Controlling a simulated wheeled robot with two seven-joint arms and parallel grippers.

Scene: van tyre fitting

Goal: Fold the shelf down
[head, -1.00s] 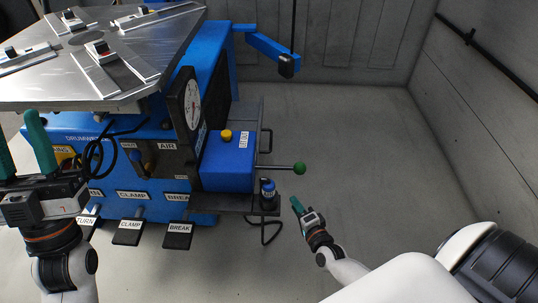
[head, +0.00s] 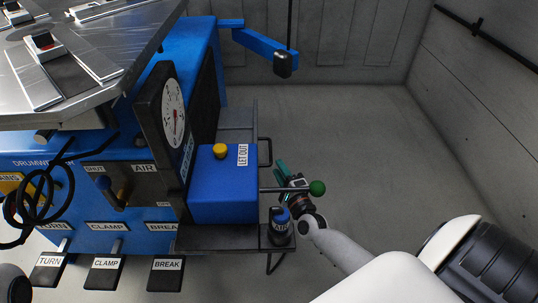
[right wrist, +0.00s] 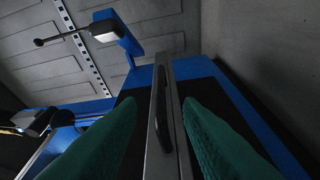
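The grey shelf (head: 238,118) sticks out from the right side of the blue machine and looks level. A black loop handle (head: 265,152) is on its outer edge. My right gripper (head: 281,168) is just right of this handle, partly hidden behind the green-knobbed rod. In the right wrist view, its two green fingers (right wrist: 160,125) are apart, with the shelf's grey edge (right wrist: 160,160) and the dark handle (right wrist: 164,100) seen between them. I cannot tell whether they touch it. My left gripper is out of the head view.
A blue box (head: 222,185) with a yellow knob sits at the shelf. A rod with a green ball (head: 317,187) juts out over my right gripper. A dark bottle (head: 281,226) stands at the front corner. Pedals (head: 107,272) lie below. Floor to the right is clear.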

